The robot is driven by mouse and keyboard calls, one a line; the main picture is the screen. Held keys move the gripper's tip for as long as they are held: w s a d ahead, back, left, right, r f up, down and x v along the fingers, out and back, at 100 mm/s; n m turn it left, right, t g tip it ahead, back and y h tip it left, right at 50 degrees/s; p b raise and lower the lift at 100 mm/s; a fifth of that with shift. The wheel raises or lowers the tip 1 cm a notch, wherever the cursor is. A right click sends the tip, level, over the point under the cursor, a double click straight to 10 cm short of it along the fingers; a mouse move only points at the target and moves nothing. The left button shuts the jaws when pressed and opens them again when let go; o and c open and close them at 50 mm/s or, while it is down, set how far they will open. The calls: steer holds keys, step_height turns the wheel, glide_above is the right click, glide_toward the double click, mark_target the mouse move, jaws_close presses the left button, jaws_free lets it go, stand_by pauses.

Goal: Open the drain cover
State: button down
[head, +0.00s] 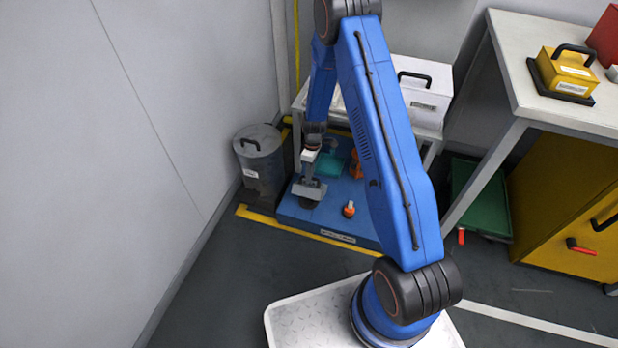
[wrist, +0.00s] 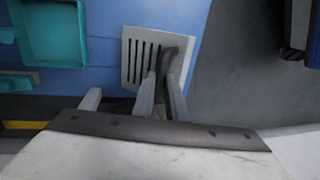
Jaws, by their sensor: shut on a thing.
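The drain cover is a light grey slotted plate (wrist: 132,62) with a dark handle at its right side, seen in the wrist view against the blue base. In the head view the cover (head: 308,191) appears tilted, with a dark round patch just below it on the blue base (head: 290,211); I cannot tell if that patch is the drain opening or a shadow. My gripper (wrist: 162,80) is shut on the cover's dark handle, one finger on each side. In the head view my gripper (head: 311,176) is right above the cover, partly blurred by its small size.
A teal tray (head: 328,165) and an orange knob (head: 349,209) are on the blue base, right of the cover. A grey lidded bin (head: 260,165) stands close at the left, by the wall. A white case (head: 427,100) sits on a stand behind. Open floor lies in front.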

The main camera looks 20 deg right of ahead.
steer(key=shift+f, duration=0.15)
steer(key=c, duration=1.8)
jaws_free()
steer(key=shift+f, duration=0.1)
steer(key=shift+o, duration=0.2)
step_height(320, 180, up, 8)
steer(key=w, duration=0.1)
steer(key=shift+d+f, duration=0.25)
steer(key=shift+d, duration=0.2)
